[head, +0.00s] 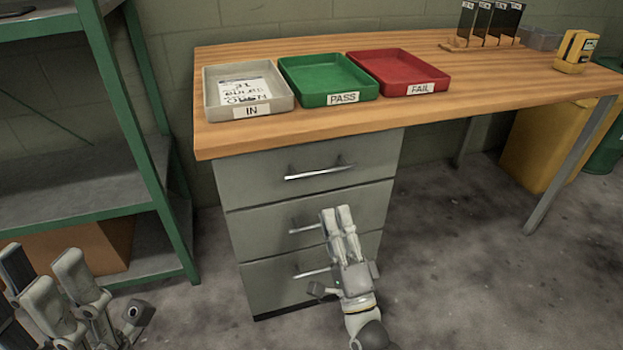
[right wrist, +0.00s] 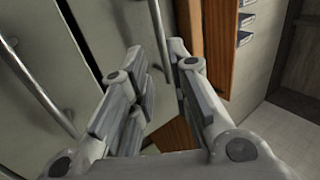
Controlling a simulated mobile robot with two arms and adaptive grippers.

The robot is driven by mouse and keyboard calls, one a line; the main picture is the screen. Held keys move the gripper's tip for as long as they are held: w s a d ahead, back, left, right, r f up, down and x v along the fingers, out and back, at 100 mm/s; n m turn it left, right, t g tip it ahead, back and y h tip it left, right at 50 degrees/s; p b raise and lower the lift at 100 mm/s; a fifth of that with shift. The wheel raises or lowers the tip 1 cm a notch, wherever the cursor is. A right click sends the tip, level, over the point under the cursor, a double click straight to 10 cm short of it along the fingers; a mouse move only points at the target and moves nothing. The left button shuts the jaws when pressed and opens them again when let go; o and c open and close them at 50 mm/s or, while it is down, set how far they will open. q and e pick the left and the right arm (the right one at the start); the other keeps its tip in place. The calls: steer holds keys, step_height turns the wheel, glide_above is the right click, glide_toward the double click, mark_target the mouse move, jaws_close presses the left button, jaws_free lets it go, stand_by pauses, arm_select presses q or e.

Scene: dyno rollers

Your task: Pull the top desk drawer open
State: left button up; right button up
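The grey top drawer (head: 270,175) sits closed under the desktop, with a silver bar handle (head: 320,171). My right gripper (head: 336,210) is in front of the drawer stack, its fingertips below the top handle in the head view. In the right wrist view its two fingers (right wrist: 163,70) stand apart with nothing between the pads. A bar handle (right wrist: 160,35), seemingly the top one, lies just beyond the fingertips; contact cannot be told. Another handle (right wrist: 38,88) runs at the left. My left gripper (head: 42,268) is open and empty at lower left, away from the desk.
The middle drawer (head: 265,222) and bottom drawer are also closed. White, green (head: 325,100) and red (head: 395,92) trays stand on the wooden desktop (head: 230,140). A green-framed shelf (head: 150,150) stands left. A yellow bin (head: 545,140) is under the desk. Floor right of the drawers is clear.

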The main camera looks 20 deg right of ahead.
mark_target(323, 172)
steer(key=b+x, duration=0.1)
steer(key=x, duration=0.9)
steer(key=shift+w+r, duration=0.2)
steer(key=shift+w, duration=0.05)
steer(key=shift+c, duration=0.3)
jaws_close()
